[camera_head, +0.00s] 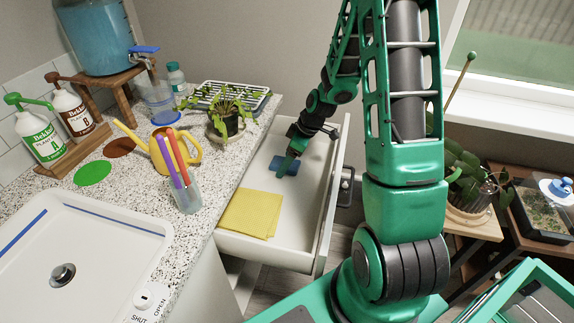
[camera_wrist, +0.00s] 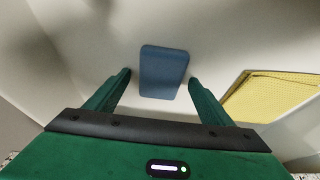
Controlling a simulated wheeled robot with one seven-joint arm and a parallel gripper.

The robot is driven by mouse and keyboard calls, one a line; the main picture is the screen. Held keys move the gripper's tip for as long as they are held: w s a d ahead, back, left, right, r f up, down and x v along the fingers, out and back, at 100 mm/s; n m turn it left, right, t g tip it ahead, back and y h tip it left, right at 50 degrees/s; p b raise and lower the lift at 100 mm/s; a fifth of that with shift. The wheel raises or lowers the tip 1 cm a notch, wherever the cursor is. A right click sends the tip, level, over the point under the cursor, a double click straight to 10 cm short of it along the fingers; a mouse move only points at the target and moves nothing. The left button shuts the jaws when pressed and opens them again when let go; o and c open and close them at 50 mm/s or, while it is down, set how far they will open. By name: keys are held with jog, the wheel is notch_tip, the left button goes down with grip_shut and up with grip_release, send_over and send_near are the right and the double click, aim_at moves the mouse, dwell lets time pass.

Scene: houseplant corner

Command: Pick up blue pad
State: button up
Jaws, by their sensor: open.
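The blue pad (camera_head: 284,165) lies flat in the open white drawer (camera_head: 232,242), toward its far end. In the wrist view the blue pad (camera_wrist: 163,72) lies ahead of and between the two green fingers. My gripper (camera_head: 287,160) is inside the drawer, right over the pad and partly covering it in the head view. In the wrist view my gripper (camera_wrist: 158,88) is open and empty, with a finger on each side of the pad's near part. I cannot tell whether the fingertips touch the drawer floor.
A folded yellow cloth (camera_head: 250,214) lies in the drawer's near part; it also shows in the wrist view (camera_wrist: 270,97). The drawer walls stand around my gripper. A potted plant (camera_head: 225,122) stands on the speckled counter (camera_head: 215,168) to the left.

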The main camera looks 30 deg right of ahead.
jog(key=shift+f, duration=0.1)
jog(key=shift+c, duration=0.6)
jog(key=c, duration=1)
notch_tip(320, 180, up, 18)
jog(key=shift+o, duration=0.6)
